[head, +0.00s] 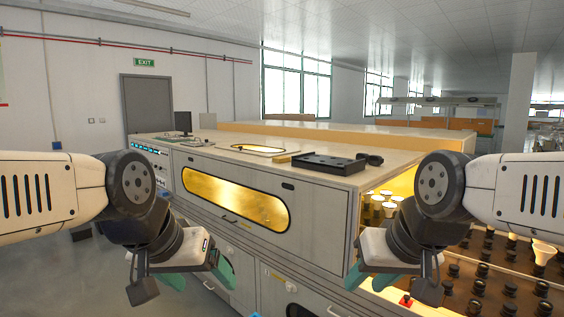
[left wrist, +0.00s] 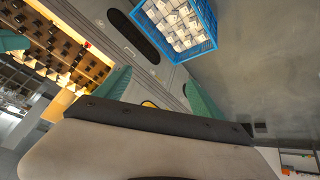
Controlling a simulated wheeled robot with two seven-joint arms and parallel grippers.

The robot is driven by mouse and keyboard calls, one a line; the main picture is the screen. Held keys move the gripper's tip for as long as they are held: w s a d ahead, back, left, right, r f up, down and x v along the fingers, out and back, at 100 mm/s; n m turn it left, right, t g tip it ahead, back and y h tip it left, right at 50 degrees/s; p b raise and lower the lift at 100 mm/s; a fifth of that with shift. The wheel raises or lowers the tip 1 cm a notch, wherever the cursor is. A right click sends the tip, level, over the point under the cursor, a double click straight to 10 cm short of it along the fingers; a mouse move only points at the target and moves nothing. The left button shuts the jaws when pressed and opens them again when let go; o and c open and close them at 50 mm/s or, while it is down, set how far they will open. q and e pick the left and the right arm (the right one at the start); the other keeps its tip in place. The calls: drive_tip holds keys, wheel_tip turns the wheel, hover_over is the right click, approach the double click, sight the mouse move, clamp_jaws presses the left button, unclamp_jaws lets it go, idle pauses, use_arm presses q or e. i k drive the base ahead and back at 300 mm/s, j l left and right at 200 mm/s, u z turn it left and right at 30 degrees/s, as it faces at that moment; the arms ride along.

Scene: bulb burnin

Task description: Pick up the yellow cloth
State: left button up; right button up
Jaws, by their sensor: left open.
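I cannot make out the yellow cloth for certain in either view. A small tan-yellow flat piece (head: 283,158) lies on the cabinet top beside a black tray, too small to identify. My left gripper (head: 198,279) hangs in front of the cabinet, open and empty. Its green fingers stand wide apart in the left wrist view (left wrist: 155,92). My right gripper (head: 370,280) hangs in front of the lit bulb racks. Its green fingers look apart, with nothing seen between them.
The long grey cabinet (head: 310,215) has a glowing oval window. The black tray (head: 325,164) sits on its top. Bulbs in lit racks (head: 505,275) stand at right. A blue crate of white boxes (left wrist: 180,25) is below. Grey floor beside it is clear.

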sight(281, 160)
drive_tip(key=u, duration=0.4)
drive_tip(key=i+j+u, duration=0.25)
drive_tip(key=j, duration=0.25)
drive_tip(key=i+j+u, duration=0.2)
drive_tip(key=j, duration=0.3)
drive_tip(key=i+j+u, duration=0.25)
drive_tip(key=j, duration=0.2)
drive_tip(key=i+j+u, duration=0.25)
drive_tip(key=i+j, duration=0.15)
drive_tip(key=i, duration=0.35)
drive_tip(key=i+j+z, duration=0.1)
drive_tip(key=i, duration=0.4)
drive_tip(key=i+j, duration=0.25)
drive_tip(key=i, duration=0.2)
drive_tip(key=i+j+z, duration=0.15)
drive_tip(key=i, duration=0.35)
drive_tip(key=i+l+z, duration=0.15)
drive_tip(key=z, duration=0.25)
drive_tip(key=i+z, duration=0.65)
drive_tip(key=z, duration=0.15)
drive_tip(key=i+j+z, duration=0.2)
drive_tip(key=z, duration=0.25)
drive_tip(key=i+j+z, duration=0.2)
drive_tip(key=z, duration=0.2)
drive_tip(key=i+j, duration=0.05)
drive_tip(key=i, duration=0.05)
